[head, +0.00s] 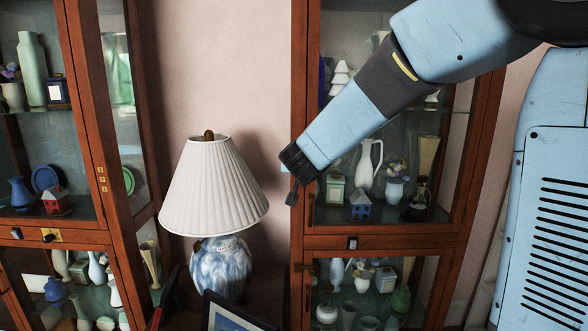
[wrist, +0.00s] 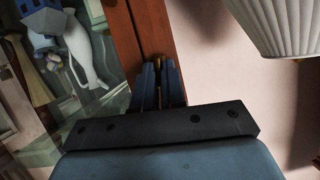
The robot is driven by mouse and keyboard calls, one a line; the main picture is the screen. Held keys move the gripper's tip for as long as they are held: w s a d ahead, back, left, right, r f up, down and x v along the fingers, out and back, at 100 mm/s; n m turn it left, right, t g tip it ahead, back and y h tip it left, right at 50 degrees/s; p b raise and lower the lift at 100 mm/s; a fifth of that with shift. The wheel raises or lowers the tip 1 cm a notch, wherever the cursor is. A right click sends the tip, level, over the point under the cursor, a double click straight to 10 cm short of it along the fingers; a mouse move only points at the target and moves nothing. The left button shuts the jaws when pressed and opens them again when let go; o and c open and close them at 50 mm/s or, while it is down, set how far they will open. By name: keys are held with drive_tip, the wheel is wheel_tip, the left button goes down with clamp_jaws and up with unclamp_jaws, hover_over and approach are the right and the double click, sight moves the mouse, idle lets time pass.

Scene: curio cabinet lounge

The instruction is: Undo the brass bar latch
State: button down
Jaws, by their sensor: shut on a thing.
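My gripper (head: 292,197) is at the left upright of the right-hand cabinet (head: 299,110), right of the lamp. In the wrist view my gripper's fingers (wrist: 158,72) are closed together over the wooden upright (wrist: 152,30). A thin strip of brass, seemingly the brass bar latch (wrist: 159,61), shows between the fingers. Most of it is hidden by them, so how far it is turned cannot be told. In the head view a slim upright brass-coloured bar (head: 311,210) shows just right of my fingertips; whether it is the same piece is unclear.
A pleated lamp (head: 213,190) stands close left of my gripper; its shade also shows in the wrist view (wrist: 285,25). Glass doors hold several vases and ornaments behind them. A second cabinet (head: 90,110) is at the left. A picture frame (head: 235,314) stands below the lamp.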

drive_tip(key=shift+a+r+n, duration=0.2)
drive_tip(key=shift+a+n, duration=0.05)
drive_tip(key=shift+n, duration=0.25)
idle(0.3)
drive_tip(key=c, duration=1.2)
unclamp_jaws()
drive_tip(key=shift+f, duration=0.1)
drive_tip(key=shift+d, duration=0.1)
drive_tip(key=shift+s, duration=0.1)
drive_tip(key=v, duration=1.3)
drive_tip(key=shift+s+a, duration=0.3)
drive_tip(key=shift+a, duration=0.05)
